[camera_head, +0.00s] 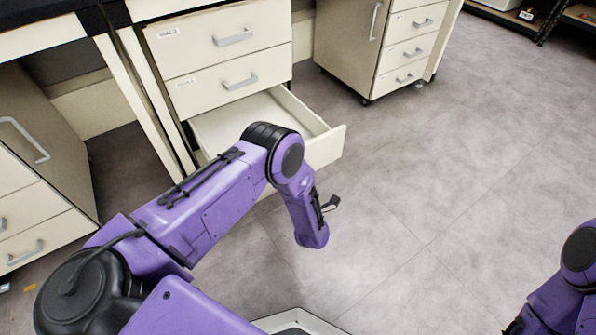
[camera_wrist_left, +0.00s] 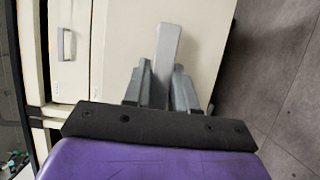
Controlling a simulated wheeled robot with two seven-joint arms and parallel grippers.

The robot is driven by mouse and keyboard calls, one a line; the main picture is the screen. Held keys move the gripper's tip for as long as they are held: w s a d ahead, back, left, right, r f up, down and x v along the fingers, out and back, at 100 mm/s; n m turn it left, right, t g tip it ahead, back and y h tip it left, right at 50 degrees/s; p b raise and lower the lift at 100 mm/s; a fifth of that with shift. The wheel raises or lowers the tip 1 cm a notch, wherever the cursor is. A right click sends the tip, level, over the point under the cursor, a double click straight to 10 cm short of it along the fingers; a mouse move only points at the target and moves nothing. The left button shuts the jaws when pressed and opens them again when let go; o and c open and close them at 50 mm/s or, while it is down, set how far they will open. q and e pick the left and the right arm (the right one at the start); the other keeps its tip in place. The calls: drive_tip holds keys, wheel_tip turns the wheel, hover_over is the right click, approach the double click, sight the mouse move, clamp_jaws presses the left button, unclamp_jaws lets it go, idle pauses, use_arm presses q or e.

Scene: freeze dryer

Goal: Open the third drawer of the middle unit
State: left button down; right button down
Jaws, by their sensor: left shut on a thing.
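The middle unit (camera_head: 215,55) stands at the upper centre of the head view. Its third drawer (camera_head: 330,145) is pulled out, and its empty white inside partly shows; my left arm covers much of its front. In the left wrist view the third drawer's front is the broad cream panel (camera_wrist_left: 125,40), with a grey bar handle (camera_wrist_left: 168,42). My left gripper (camera_wrist_left: 160,85) is shut on this handle, one finger on each side. In the head view the left gripper is hidden behind my arm. My right arm shows at the lower right edge, but its gripper is out of view.
The two drawers above (camera_head: 228,60) are closed. Another cabinet with drawers (camera_head: 400,50) stands to the right, and one (camera_head: 40,190) to the left. The grey floor (camera_head: 430,200) at the right is clear.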

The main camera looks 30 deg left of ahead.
use_arm(q)
drive_tip(key=shift+s+a+f, duration=0.1)
drive_tip(key=shift+s+a, duration=0.05)
drive_tip(key=c, duration=1)
unclamp_jaws()
drive_tip(key=p+v, duration=0.2)
drive_tip(key=v, duration=0.8)
drive_tip(key=shift+s+d+p, duration=0.15)
drive_tip(key=shift+d+p, duration=0.1)
drive_tip(key=shift+p, duration=0.15)
